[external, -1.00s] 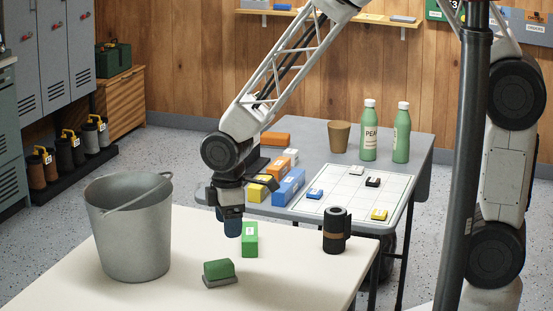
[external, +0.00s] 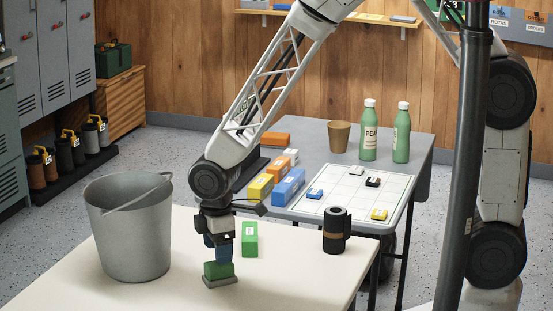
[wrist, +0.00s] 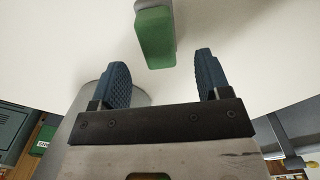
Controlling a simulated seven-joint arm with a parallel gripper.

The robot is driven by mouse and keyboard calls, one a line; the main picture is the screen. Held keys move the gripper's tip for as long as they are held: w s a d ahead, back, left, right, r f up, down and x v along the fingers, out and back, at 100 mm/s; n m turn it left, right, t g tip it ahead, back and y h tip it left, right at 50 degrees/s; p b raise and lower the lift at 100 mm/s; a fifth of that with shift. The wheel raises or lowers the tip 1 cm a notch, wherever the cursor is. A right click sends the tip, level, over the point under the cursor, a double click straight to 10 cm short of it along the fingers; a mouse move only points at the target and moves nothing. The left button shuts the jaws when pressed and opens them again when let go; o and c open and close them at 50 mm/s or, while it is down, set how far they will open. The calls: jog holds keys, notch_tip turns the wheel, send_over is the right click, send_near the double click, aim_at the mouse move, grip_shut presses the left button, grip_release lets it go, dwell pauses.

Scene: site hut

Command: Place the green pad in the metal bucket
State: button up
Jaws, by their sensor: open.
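The green pad (external: 221,271), a green block with a grey underside, lies on the pale table in the external view. In the wrist view the pad (wrist: 154,38) is ahead of the fingertips, roughly in line with the gap between them. My gripper (external: 221,256) is just above the pad, pointing down. Its two blue fingers are apart and empty in the wrist view (wrist: 163,62). In the external view the fingers overlap the top of the pad, so I cannot tell whether they touch it. The metal bucket (external: 133,240) stands upright at the left of the table, its handle leaning across the rim.
A green labelled box (external: 250,241) stands close to the right of my gripper. A dark cylinder (external: 336,232) stands farther right. Behind is a grey table (external: 310,135) with bottles, boxes and a white grid board (external: 355,190). The near table's front right is clear.

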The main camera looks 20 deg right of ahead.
aim_at(219, 267)
jog(key=shift+f, duration=0.25)
jog(key=shift+f, duration=0.1)
jog(key=shift+w+f, duration=0.1)
jog(key=shift+f, duration=2.4)
jog(key=shift+c, duration=0.4)
jog(key=c, duration=1)
jog(key=shift+r, duration=0.1)
jog(key=shift+r, duration=4.9)
